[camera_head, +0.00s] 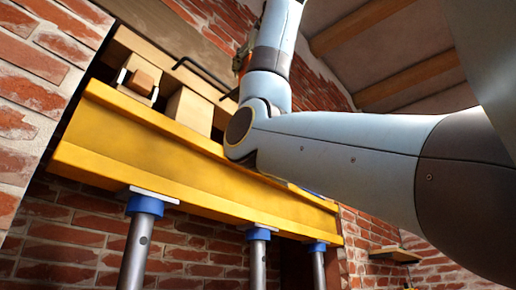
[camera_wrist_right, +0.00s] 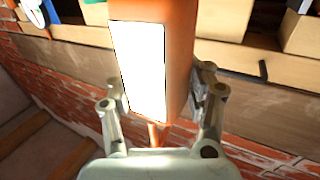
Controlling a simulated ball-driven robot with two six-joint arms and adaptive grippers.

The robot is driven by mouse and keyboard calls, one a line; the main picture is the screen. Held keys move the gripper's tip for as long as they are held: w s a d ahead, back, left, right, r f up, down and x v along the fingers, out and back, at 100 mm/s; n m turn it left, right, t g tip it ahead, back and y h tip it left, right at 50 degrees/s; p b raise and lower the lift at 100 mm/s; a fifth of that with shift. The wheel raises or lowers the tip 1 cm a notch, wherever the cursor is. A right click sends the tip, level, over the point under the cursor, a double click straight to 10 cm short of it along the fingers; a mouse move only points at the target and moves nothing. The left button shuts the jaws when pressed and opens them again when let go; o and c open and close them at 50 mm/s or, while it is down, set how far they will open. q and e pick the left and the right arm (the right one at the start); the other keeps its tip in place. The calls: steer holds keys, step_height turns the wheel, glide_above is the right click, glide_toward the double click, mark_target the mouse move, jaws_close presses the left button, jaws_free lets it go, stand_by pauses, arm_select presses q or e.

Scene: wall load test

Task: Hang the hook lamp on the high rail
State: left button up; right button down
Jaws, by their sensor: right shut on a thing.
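The hook lamp (camera_wrist_right: 180,60) is an orange body with a bright white panel, large in the right wrist view. My right gripper (camera_wrist_right: 157,92) is shut on it, one finger at each side. A thin orange stem shows below the body, near my palm; the lamp's top is cut off. In the head view my right arm reaches up and hides most of the gripper and lamp. A dark bent rail (camera_head: 204,75) juts out by the timber at the wall; a dark bar end (camera_wrist_right: 263,70) shows right of the lamp. I cannot tell the gap between lamp and rail. My left gripper is not visible.
A yellow beam (camera_head: 190,160) crosses the brick opening on steel props (camera_head: 140,250) with blue collars. Wooden blocks (camera_head: 190,110) stand on the beam, close to my right arm. A small wooden shelf (camera_head: 395,254) is at lower right.

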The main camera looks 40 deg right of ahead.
steer(key=shift+w+a+r, duration=0.1)
steer(key=shift+w+r, duration=0.05)
steer(key=shift+w, duration=0.3)
steer(key=shift+w+a+p, duration=0.2)
steer(key=shift+w+p, duration=0.95)
steer(key=shift+w, duration=1.2)
steer(key=shift+w+a, duration=0.1)
steer(key=shift+w, duration=1.55)
steer(key=shift+w+a, duration=0.15)
steer(key=shift+w, duration=1.85)
step_height(320, 180, down, 3)
steer(key=b, duration=0.2)
steer(key=shift+b, duration=0.35)
